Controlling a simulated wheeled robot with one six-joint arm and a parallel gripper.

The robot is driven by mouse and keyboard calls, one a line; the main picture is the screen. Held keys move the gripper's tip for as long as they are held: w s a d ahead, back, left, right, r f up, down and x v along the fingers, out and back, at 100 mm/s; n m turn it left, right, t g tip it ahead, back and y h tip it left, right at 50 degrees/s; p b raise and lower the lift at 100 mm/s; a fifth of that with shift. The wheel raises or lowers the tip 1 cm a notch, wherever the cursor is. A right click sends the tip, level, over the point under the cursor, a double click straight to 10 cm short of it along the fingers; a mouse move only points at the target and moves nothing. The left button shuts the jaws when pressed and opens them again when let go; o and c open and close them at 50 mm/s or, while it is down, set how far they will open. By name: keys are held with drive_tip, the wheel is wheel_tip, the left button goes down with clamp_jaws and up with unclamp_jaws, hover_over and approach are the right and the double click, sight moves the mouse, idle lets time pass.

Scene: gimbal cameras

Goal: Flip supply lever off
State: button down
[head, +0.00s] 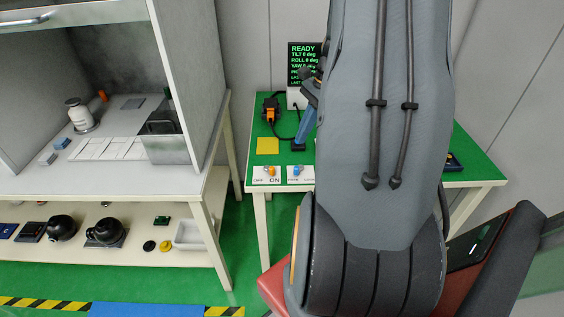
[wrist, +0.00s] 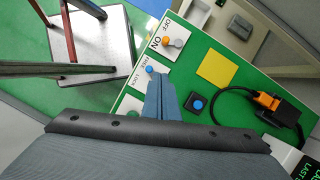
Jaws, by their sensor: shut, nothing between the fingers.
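The supply lever (head: 271,171) has an orange tip and stands on a white plate marked OFF and ON at the table's front left corner. Its tip appears nearer the ON side; the lever also shows in the wrist view (wrist: 168,40). My gripper (wrist: 156,78) is shut and empty, with blue-grey fingers. In the wrist view its tip lies beside the blue knob of the FREE/LOCK plate, apart from the orange lever. In the head view my gripper (head: 301,138) appears above the green tabletop, partly hidden by my arm.
The blue knob (head: 296,170) stands close to the right of the lever. A yellow pad (head: 267,146), a cabled orange-and-black device (head: 270,110) and a READY screen (head: 304,62) are farther back. A dark block with a blue button (wrist: 197,103) lies near my fingers.

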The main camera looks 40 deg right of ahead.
drive_tip(key=shift+s+d+f+m, duration=0.15)
drive_tip(key=shift+d+m, duration=0.25)
drive_tip(key=shift+d, duration=0.25)
drive_tip(key=p+x, duration=0.2)
drive_tip(key=x, duration=0.8)
drive_tip(key=shift+a, duration=0.2)
drive_tip(key=shift+w+a+p, duration=0.25)
drive_tip(key=shift+a+p, duration=0.15)
drive_tip(key=shift+a, duration=0.15)
drive_tip(key=shift+w+a+p, duration=0.2)
drive_tip(key=shift+a+p, duration=0.15)
drive_tip(key=shift+a, duration=0.25)
drive_tip(key=shift+w+a, duration=0.25)
drive_tip(key=shift+a, duration=0.4)
